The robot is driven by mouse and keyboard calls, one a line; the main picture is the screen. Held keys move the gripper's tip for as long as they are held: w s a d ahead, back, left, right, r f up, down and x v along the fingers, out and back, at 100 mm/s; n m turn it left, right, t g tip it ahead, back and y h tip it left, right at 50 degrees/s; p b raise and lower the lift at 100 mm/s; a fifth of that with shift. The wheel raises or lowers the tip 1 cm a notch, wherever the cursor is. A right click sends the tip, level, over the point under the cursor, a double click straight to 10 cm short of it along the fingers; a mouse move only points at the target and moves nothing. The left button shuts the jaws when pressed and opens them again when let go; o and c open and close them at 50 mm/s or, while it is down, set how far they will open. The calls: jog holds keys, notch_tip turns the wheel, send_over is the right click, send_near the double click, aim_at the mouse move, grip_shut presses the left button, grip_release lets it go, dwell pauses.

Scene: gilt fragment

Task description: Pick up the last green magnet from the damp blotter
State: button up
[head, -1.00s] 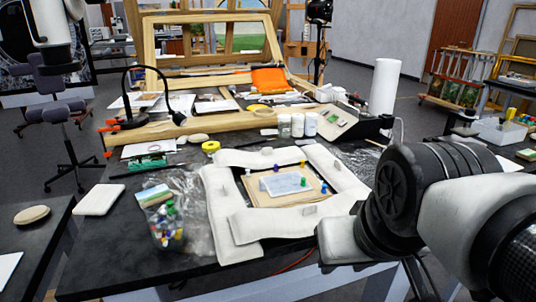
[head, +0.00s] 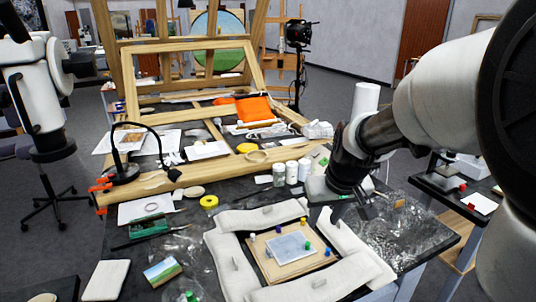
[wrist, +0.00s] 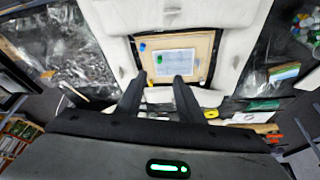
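The damp blotter (head: 290,247) is a pale sheet on a wooden board (head: 265,262), framed by white padded bolsters. A green magnet (head: 307,245) sits at the sheet's right edge; it also shows in the wrist view (wrist: 159,59). A blue magnet (head: 327,252) stands on the board to its right, and yellow and blue magnets stand along the far edge. My gripper (head: 366,208) is above the table, right of and behind the board. In the wrist view my gripper (wrist: 159,78) has its fingers apart with nothing between them; they point toward the board.
White bolsters (head: 338,278) ring the board closely. Several jars (head: 291,172) and a paper roll (head: 366,100) stand behind. Clear plastic wrap (head: 415,235) lies to the right. A container of coloured magnets (wrist: 306,28) shows at the wrist view's upper right.

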jog(key=w, duration=0.2)
send_over(308, 243)
jog(key=s, duration=0.3)
jog(key=f, duration=1.1)
jog(key=shift+w+d+f+b, duration=0.1)
jog(key=shift+w+d+b, duration=0.15)
jog(key=shift+d+b, duration=0.1)
jog(key=shift+a+x, duration=0.15)
jog(key=shift+x, duration=1.2)
jog(key=shift+a+x, duration=0.1)
jog(key=shift+x, duration=1.3)
jog(key=shift+s, duration=0.1)
grip_shut()
